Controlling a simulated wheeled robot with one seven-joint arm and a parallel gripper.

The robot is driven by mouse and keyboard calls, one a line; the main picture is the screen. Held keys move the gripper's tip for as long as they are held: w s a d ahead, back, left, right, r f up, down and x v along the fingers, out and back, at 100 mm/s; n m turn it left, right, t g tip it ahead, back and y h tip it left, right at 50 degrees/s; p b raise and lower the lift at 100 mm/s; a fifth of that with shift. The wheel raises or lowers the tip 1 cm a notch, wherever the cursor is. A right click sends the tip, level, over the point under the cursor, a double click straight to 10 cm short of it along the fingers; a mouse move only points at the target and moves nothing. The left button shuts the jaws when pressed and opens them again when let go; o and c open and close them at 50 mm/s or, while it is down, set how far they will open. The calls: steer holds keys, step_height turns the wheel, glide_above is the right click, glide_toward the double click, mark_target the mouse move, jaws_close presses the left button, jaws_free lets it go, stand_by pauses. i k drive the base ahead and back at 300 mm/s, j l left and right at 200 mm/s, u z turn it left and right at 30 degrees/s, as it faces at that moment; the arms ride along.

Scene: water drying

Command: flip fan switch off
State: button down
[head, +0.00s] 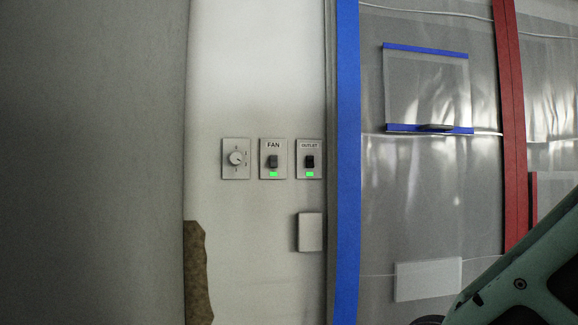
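The fan switch (273,161) is a dark toggle on a light plate labelled FAN, mounted on the white wall in the middle of the head view. A green light (273,174) glows below the toggle. Part of my arm, pale green, shows at the lower right corner. My gripper is not visible in this view, so its opening and its distance from the switch cannot be seen.
A blank cover (310,232) sits below. Blue tape (347,180) edges plastic sheeting (410,200) at right. A grey surface (90,160) fills the left.

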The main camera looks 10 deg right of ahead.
mark_target(273, 159)
steer(key=i+l, duration=0.3)
steer(key=i, duration=0.15)
steer(key=i+l, duration=0.3)
steer(key=i, duration=0.2)
